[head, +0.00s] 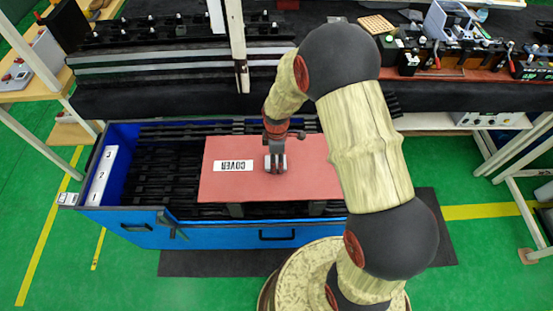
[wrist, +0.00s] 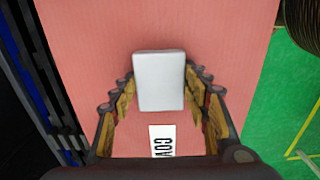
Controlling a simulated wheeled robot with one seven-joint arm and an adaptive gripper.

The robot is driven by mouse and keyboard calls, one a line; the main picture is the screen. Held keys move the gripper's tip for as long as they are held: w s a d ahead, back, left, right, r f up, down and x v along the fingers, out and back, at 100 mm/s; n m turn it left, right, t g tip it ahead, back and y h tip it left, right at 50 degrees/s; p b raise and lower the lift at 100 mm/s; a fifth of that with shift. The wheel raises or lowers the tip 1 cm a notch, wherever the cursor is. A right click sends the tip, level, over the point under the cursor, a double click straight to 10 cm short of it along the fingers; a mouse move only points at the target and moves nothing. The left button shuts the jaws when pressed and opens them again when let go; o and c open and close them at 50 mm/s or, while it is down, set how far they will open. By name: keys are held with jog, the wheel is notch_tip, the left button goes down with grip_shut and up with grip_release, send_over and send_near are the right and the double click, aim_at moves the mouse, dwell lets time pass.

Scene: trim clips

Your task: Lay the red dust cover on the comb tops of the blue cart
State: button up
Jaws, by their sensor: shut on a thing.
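The red dust cover (head: 218,186) is a flat panel with a white COVER label (head: 233,166), upside down in the head view. It lies over the middle and right of the blue cart (head: 200,236). Black comb tops (head: 160,178) show bare to its left. My gripper (head: 275,166) is shut on the cover's pale grey handle block, left of my arm. In the wrist view the fingers (wrist: 158,95) flank this block (wrist: 158,80), with the red panel (wrist: 85,50) behind. My arm hides the cover's right end. I cannot tell whether the cover touches the combs.
A white strip numbered 1 to 3 (head: 101,175) lines the cart's left end. Behind the cart is a dark bench (head: 150,100) with rails and an upright post (head: 238,45). Tools and boxes stand at the back right.

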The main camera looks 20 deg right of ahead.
jog(key=shift+f+b, duration=0.3)
jog(key=shift+f, duration=0.4)
dwell(0.4)
jog(key=o, duration=1.5)
notch_tip(320, 180, up, 12)
